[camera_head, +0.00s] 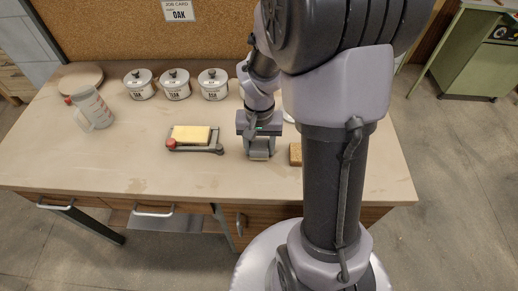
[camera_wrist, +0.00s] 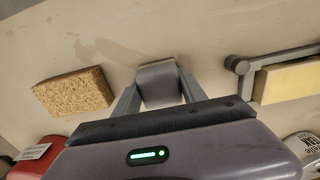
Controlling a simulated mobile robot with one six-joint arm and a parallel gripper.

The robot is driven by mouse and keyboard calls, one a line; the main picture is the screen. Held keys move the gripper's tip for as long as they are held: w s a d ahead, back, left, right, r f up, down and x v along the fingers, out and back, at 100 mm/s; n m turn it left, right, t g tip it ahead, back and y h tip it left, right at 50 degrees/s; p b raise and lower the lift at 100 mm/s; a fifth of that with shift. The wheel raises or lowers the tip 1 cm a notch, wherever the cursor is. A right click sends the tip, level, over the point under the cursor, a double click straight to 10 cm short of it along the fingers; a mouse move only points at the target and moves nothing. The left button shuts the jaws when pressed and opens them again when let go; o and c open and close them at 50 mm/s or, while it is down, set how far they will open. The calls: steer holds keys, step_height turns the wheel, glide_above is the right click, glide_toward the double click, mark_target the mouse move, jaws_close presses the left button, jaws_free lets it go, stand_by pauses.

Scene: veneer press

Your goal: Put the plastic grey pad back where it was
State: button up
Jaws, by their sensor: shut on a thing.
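My gripper (camera_head: 259,153) is over the middle of the bench, between a small press and a cork block. Its fingers are shut on the grey pad (camera_wrist: 159,83), which shows between the fingertips in the wrist view. The pad is close to the bench top; I cannot tell if it touches. In the head view, the gripper hides most of the pad. The press (camera_head: 215,149) stands left of my gripper in the head view, with a cream-yellow slab (camera_head: 191,135) on it and a red knob (camera_head: 171,143).
The cork block (camera_wrist: 74,93) lies near the gripper, right of it in the head view. The front left bench top is clear.

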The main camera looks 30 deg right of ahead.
mark_target(259, 144)
steer(key=shift+r, duration=0.1)
steer(key=o, duration=1.3)
steer(key=shift+f, duration=0.2)
step_height(259, 144, up, 12)
steer(key=p, duration=0.6)
steer(key=s+a+r+t, duration=0.2)
steer(key=s+a+r, duration=0.1)
steer(key=a+r, duration=0.1)
steer(key=s+a+r+n+t+y, duration=0.1)
steer(key=s+a+r+t, duration=0.1)
steer(key=s+a+r, duration=0.2)
steer(key=s+a+r+n+t+y, duration=0.1)
steer(key=s+a+r, duration=0.3)
steer(key=a+r, duration=0.1)
steer(key=shift+s+a+t, duration=0.1)
steer(key=shift+a+t, duration=0.3)
steer(key=shift+a, duration=0.35)
